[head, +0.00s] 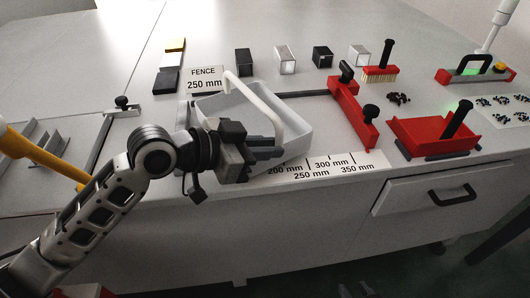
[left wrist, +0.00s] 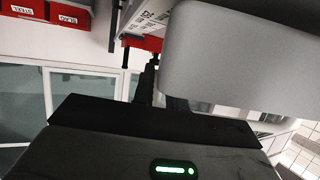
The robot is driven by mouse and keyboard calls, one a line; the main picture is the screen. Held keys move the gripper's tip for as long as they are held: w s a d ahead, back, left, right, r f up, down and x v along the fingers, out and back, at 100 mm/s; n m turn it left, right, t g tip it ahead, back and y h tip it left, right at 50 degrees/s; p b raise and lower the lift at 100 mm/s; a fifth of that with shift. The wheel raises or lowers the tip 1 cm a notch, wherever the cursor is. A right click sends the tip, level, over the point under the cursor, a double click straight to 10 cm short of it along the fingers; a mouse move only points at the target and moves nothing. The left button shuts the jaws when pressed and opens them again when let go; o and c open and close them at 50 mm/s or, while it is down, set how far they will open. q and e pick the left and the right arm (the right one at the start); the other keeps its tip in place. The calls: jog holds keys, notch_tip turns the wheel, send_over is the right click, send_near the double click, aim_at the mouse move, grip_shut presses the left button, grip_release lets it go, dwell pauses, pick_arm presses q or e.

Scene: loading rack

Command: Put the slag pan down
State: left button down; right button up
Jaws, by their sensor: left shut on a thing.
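The slag pan appears to be the light grey open pan (head: 300,121) with a tall white hoop handle, near the front edge of the bench in the head view. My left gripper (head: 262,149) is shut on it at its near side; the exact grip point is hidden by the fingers. In the left wrist view, its smooth grey wall (left wrist: 240,65) fills the upper right, close above the gripper (left wrist: 155,95). I cannot tell whether the pan's underside touches the bench. My right gripper is not in view.
A red stop with black knobs (head: 352,112) stands just right of the pan. A red tray with a black handle (head: 432,138) is further right. Several small blocks (head: 285,60) stand behind. The printed scale (head: 335,163) lies along the front edge. A "FENCE 250 mm" label (head: 204,79) is behind left.

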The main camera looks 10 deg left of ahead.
pick_arm(q)
jog(key=shift+f, duration=0.95)
jog(key=c, duration=1.4)
grip_release()
jog(key=shift+f, duration=0.1)
